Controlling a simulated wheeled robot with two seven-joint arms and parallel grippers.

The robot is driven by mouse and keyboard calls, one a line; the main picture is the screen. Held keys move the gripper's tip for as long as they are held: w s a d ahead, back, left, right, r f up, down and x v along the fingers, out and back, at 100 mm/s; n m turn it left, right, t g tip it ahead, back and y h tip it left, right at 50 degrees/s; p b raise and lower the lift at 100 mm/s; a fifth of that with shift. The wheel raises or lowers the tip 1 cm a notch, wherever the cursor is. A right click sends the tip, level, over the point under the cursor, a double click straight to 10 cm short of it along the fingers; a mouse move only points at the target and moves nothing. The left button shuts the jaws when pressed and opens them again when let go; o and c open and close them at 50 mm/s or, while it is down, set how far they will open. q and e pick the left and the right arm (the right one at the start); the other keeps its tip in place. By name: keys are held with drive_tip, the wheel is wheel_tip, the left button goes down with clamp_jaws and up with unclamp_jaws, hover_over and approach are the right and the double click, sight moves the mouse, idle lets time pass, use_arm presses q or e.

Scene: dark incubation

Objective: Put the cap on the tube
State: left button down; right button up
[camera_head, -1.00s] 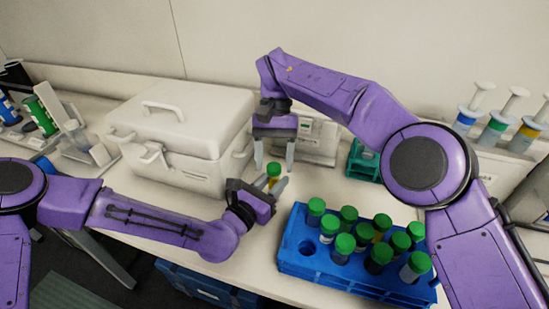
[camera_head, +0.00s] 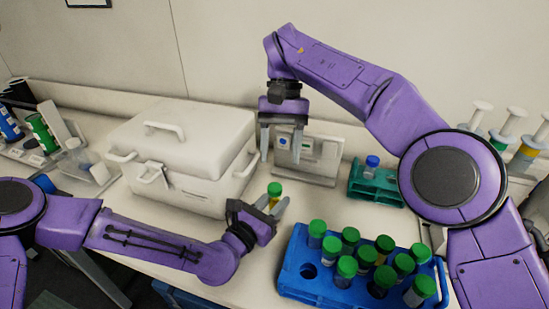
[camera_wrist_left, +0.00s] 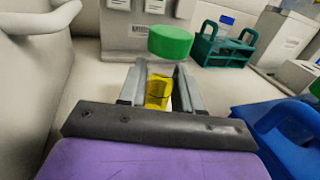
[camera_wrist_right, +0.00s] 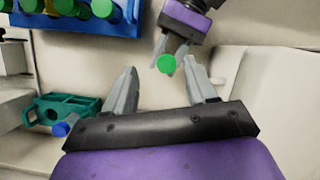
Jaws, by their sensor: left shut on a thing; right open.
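My left gripper (camera_head: 274,205) is shut on a tube (camera_wrist_left: 157,92) with yellow contents and holds it above the bench, in front of the white box. A green cap (camera_head: 275,188) sits at the top of this tube. In the left wrist view the cap (camera_wrist_left: 170,43) looks slightly tilted, and whether it is fully seated I cannot tell. My right gripper (camera_head: 280,158) is open and empty, pointing down above the cap and apart from it. The right wrist view shows the cap (camera_wrist_right: 166,64) between its open fingers in the picture, farther off.
A blue rack (camera_head: 300,284) with several green-capped tubes stands at the front right. A teal rack (camera_head: 375,190) with a blue-capped tube (camera_head: 372,162) is behind it. The white box (camera_head: 185,150) stands left of the grippers, and a small white device (camera_head: 318,155) behind them.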

sight(275, 187)
drive_tip(key=m+t, duration=0.1)
drive_tip(key=m, duration=0.8)
drive_tip(key=m+t, duration=0.1)
drive_tip(key=m, duration=0.8)
drive_tip(key=s+a+f+m+t, duration=0.1)
drive_tip(key=m, duration=0.7)
drive_tip(key=shift+m+t+h, duration=0.3)
drive_tip(key=shift+m+t, duration=0.1)
drive_tip(key=n, duration=0.5)
drive_tip(key=shift+w, duration=0.3)
wheel_tip(275, 187, down, 8)
drive_tip(key=shift+f, duration=0.1)
